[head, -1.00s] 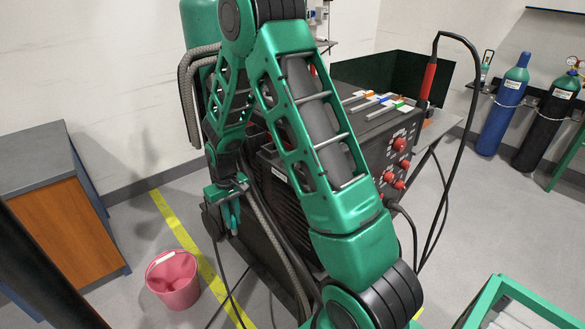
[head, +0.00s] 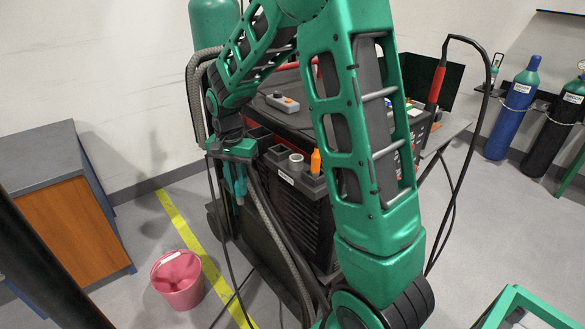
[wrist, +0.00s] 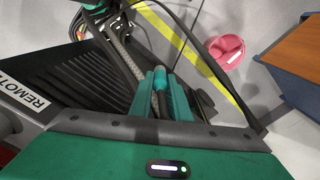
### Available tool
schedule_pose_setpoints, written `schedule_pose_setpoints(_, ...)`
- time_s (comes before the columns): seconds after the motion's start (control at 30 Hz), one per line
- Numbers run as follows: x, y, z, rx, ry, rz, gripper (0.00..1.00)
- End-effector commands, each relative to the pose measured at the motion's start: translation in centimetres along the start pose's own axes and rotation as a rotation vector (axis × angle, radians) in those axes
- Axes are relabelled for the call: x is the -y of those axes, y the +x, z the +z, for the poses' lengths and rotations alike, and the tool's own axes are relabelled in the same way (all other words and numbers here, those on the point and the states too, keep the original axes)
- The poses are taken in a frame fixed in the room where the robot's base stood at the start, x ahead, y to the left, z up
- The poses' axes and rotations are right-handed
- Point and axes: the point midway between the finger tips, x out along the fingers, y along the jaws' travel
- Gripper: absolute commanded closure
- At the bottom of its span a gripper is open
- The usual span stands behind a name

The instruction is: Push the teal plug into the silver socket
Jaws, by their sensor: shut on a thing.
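My gripper (head: 236,188) points down in the head view, in front of the left end of the dark welding machine. In the wrist view my gripper (wrist: 160,84) is shut on a slim teal and black piece, which appears to be the teal plug (wrist: 161,82). The fingers hide part of it, and the matching finger colour makes its outline hard to tell. I cannot make out the silver socket for certain in either view.
The welding machine (head: 302,211) stands right of my gripper, with a pale ring (head: 296,160) and an orange bottle (head: 316,161) on its ledge. Hoses and cables hang close by. A pink bucket (head: 178,284) and a wooden cabinet (head: 66,205) stand left; floor between is clear.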

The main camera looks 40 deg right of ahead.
Motion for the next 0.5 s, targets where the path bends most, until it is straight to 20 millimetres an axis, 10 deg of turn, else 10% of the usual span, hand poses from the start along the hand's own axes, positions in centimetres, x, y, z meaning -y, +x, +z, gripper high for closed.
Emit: schedule_pose_setpoints(0.5,-5.3,-15.7,3.1,0.001,1.035,-0.007,1.00)
